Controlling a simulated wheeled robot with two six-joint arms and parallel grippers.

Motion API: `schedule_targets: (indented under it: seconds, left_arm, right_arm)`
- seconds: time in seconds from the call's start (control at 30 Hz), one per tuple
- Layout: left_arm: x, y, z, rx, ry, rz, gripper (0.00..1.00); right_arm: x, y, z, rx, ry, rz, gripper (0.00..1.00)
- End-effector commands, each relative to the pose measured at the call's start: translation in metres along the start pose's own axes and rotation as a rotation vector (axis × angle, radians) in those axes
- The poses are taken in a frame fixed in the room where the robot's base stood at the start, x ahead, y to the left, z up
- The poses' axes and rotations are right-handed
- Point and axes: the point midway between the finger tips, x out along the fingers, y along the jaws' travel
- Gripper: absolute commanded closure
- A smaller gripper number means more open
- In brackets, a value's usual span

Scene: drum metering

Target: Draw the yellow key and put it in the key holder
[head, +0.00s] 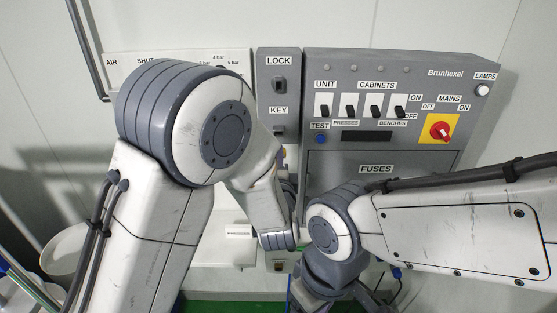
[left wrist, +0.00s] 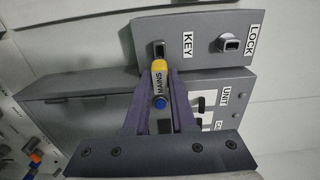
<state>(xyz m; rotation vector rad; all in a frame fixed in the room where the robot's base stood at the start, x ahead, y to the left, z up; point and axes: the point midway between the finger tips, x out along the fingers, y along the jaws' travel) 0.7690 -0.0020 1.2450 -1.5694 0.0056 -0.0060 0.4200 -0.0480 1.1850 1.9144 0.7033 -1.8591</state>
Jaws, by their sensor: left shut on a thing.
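My right gripper's fingers are not clearly seen at the bottom of the head view.
A grey cabinet (head: 448,96) beside the key panel carries several switches, a red and yellow mains knob (head: 439,131) and a FUSES door. My right arm crosses in front of its lower part. A white AIR panel (head: 128,72) is at the left, partly behind my left arm.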

Motion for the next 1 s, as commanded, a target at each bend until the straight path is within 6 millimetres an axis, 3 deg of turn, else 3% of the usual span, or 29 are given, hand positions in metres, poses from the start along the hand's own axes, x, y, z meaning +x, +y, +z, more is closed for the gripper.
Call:
schedule_targets:
  seconds: [0.5,1.0]
  left_arm:
    - [0.044,0.0,0.001,-0.001,-0.001,-0.001,1.0]
    - [0.05,0.0,0.001,0.0,-0.001,0.0,1.0]
  right_arm:
    - [-0.003,0.0,0.0,-0.001,0.0,0.0,0.37]
    - [-0.003,0.0,0.0,-0.001,0.0,0.0,0.37]
